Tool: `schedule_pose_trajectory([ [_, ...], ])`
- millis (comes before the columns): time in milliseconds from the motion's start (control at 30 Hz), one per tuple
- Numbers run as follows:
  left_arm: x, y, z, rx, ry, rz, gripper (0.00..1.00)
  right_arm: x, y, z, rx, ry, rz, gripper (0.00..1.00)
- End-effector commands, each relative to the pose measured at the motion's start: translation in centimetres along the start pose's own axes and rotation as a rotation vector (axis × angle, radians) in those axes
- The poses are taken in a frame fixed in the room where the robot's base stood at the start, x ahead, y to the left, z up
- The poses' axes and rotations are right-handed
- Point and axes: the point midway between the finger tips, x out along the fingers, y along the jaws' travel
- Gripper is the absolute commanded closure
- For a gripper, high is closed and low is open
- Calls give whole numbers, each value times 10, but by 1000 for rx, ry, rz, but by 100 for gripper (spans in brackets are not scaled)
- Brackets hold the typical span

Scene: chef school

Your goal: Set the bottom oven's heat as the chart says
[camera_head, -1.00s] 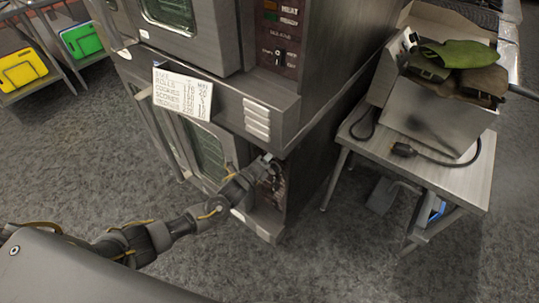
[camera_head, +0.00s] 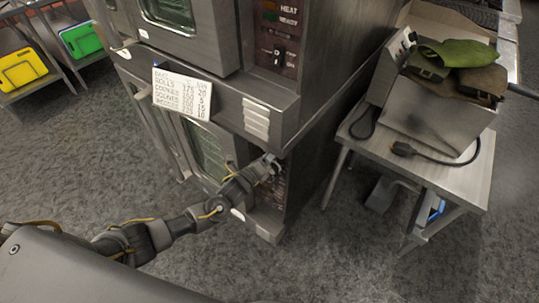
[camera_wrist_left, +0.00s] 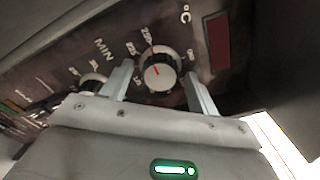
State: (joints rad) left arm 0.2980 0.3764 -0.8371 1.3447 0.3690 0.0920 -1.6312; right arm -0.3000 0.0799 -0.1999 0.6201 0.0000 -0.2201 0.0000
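The bottom oven (camera_head: 205,150) stands under the top oven, its front panel partly hidden by my left arm. In the left wrist view its temperature knob (camera_wrist_left: 158,70) is dark-rimmed with a pale face and red pointer, beside a °C mark and a printed scale. My left gripper (camera_head: 274,163) is at the panel; in the wrist view its two fingers (camera_wrist_left: 158,80) stand apart on either side of the knob, with gaps visible. A second knob (camera_wrist_left: 92,83), near MIN, is left of the left finger. My right gripper is not in view.
The top oven's panel (camera_head: 280,45) has HEAT and READY labels and a switch. A side table (camera_head: 455,185) at right bears a metal appliance (camera_head: 425,115), a cable and green and brown mitts. Yellow and green boards lie on the rack at left. The grey floor in front is clear.

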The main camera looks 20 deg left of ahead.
Motion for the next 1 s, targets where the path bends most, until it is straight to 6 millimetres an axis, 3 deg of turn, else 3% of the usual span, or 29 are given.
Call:
schedule_pose_trajectory([
  [367,-7,1,1,1,-2,1,40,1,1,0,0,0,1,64],
  [800,-87,1,0,0,0,1,40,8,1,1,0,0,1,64],
  [1000,-105,0,0,0,-2,0,40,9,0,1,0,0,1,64],
])
